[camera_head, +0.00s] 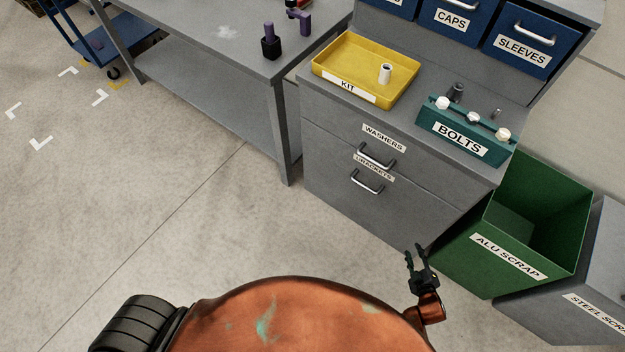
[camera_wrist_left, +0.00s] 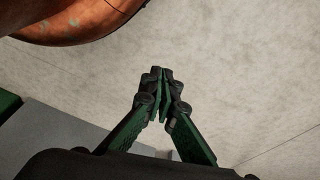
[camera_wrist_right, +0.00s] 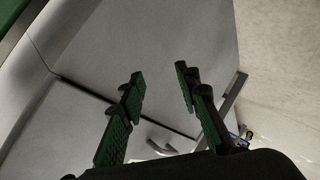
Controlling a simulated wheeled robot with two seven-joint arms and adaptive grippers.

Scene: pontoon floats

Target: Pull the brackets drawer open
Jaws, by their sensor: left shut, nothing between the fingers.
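The brackets drawer (camera_head: 345,192) is the lower drawer of the grey cabinet, with a BRACKETS label and a bar handle (camera_head: 367,182). It looks shut, its front flush with the cabinet. My right gripper (camera_head: 416,256) is in front of the cabinet's lower right, apart from the handle. In the right wrist view its fingers (camera_wrist_right: 160,78) are apart and empty, with grey cabinet panels beyond and part of a handle low between them; I cannot tell which handle. My left gripper (camera_wrist_left: 161,75) is shut and empty over bare floor in its wrist view, outside the head view.
The washers drawer (camera_head: 335,142) with its handle is just above, also shut. A green ALU SCRAP bin (camera_head: 480,262) stands right of the cabinet, close to my right gripper. A yellow KIT tray (camera_head: 345,62) and a BOLTS holder (camera_head: 462,138) sit on top.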

